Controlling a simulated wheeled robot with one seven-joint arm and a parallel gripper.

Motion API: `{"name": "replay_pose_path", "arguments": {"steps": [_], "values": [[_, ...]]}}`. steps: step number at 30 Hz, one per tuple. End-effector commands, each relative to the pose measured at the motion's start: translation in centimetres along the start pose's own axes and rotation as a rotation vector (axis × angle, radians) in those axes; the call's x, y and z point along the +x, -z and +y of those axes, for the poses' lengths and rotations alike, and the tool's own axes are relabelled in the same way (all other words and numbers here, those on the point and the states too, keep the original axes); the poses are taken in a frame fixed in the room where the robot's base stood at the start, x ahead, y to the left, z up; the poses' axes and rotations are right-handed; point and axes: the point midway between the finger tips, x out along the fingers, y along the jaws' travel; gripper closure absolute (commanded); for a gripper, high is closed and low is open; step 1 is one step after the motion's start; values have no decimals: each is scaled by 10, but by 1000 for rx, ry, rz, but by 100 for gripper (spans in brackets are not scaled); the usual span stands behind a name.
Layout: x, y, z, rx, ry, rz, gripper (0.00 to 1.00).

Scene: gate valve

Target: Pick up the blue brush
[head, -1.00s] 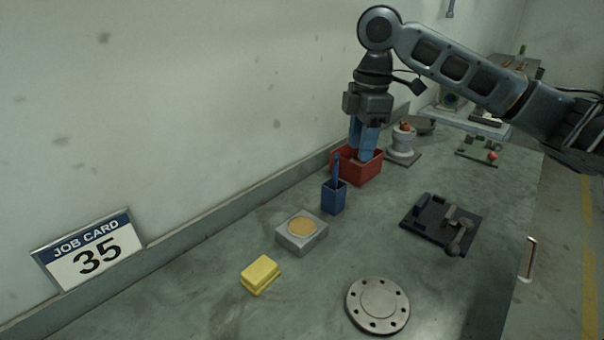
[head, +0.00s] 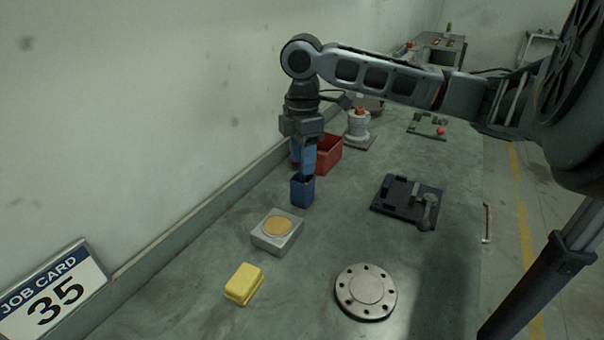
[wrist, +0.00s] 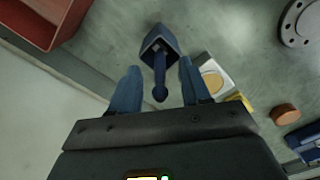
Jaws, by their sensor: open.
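The blue brush (wrist: 160,80) stands upright in a small dark blue holder (head: 302,191) on the bench; the holder also shows in the wrist view (wrist: 157,40). My gripper (head: 303,172) is above the holder and points down. In the wrist view its two blue fingers (wrist: 156,82) are open, with the brush handle between them and apart from both. In the head view the gripper hides the brush.
A red bin (head: 328,155) stands just behind the holder. A grey block with a tan disc (head: 277,232), a yellow sponge-like block (head: 243,284), a round flange (head: 365,291) and a dark fixture plate (head: 408,203) lie nearby. The wall runs along the left.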

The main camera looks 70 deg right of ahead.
Motion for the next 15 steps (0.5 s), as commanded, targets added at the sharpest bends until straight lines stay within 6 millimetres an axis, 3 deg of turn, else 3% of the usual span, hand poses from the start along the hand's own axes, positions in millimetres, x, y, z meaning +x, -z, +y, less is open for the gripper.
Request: {"name": "replay_pose_path", "arguments": {"steps": [10,15], "values": [[8,0,0,0,0,1,54],[8,0,0,0,0,1,70]]}}
